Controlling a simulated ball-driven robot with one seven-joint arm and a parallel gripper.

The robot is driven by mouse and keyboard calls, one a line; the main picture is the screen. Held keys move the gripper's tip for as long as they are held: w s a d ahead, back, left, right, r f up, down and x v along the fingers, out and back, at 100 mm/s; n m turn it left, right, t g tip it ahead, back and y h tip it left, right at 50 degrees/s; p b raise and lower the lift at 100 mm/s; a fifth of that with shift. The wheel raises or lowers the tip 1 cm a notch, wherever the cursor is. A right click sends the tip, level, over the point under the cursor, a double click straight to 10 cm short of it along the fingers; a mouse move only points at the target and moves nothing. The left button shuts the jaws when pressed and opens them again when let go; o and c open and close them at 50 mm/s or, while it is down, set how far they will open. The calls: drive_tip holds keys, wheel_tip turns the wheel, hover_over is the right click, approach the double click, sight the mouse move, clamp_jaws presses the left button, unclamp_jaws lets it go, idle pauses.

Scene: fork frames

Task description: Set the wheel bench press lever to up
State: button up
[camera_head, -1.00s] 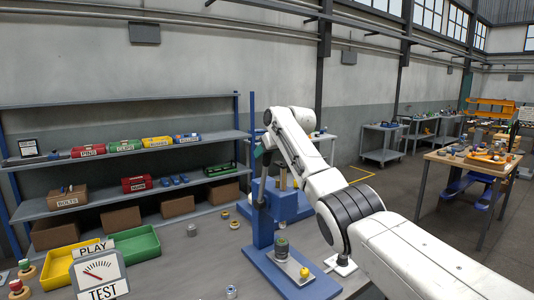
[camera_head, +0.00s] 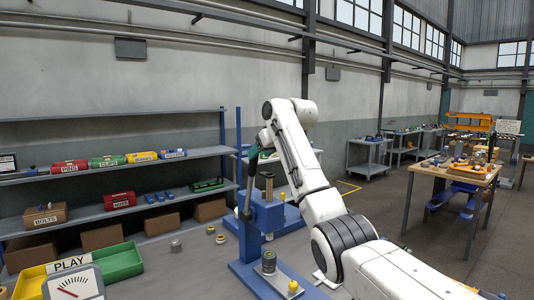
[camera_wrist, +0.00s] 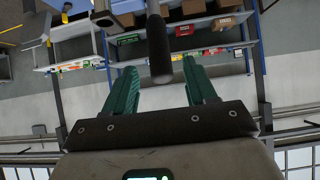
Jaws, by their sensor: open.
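The blue bench press (camera_head: 239,230) stands on the bench, with a tall thin column and a base plate at the front. My gripper (camera_head: 254,157), with green fingers, is by the upper part of the lever. In the wrist view, my gripper (camera_wrist: 157,88) is open, its two ribbed fingers spread apart. The dark round end of a bar, seemingly the lever (camera_wrist: 158,50), shows in the gap between them. Whether a finger touches it I cannot tell. A dark cylindrical part (camera_head: 269,263) stands on the base plate.
A second blue fixture (camera_head: 268,212) with a post stands just behind the press. A yellow knob (camera_head: 293,287) is on the front plate. Shelves (camera_head: 110,172) with bins stand at the left. A green tray (camera_head: 120,262) and a gauge sign (camera_head: 73,287) are at the front left.

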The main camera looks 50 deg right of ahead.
drive_tip(key=shift+b+v, duration=0.45)
drive_tip(key=shift+v, duration=1.4)
drive_tip(key=shift+f, duration=0.1)
drive_tip(key=a+f+g+y, duration=0.1)
drive_tip(key=a+f, duration=0.5)
drive_tip(key=f, duration=0.5)
drive_tip(key=s+a+f+n+g+y, duration=0.1)
drive_tip(key=a+f, duration=0.6)
drive_tip(key=f, duration=0.4)
drive_tip(key=a+f+g+y, duration=0.1)
drive_tip(key=a+f, duration=0.5)
drive_tip(key=f, duration=0.4)
drive_tip(key=s+a+f+g, duration=0.2)
drive_tip(key=s+a+f, duration=0.9)
drive_tip(key=f, duration=0.3)
drive_tip(key=s+a+f+g, duration=0.2)
drive_tip(key=s+a+f, duration=0.2)
drive_tip(key=s, duration=1)
drive_tip(key=s+a+f+n+g+b, duration=0.1)
drive_tip(key=s+a+f, duration=0.4)
drive_tip(key=s, duration=0.9)
drive_tip(key=shift+s+f+g, duration=0.2)
drive_tip(key=shift+s+g, duration=0.15)
drive_tip(key=shift+g, duration=0.25)
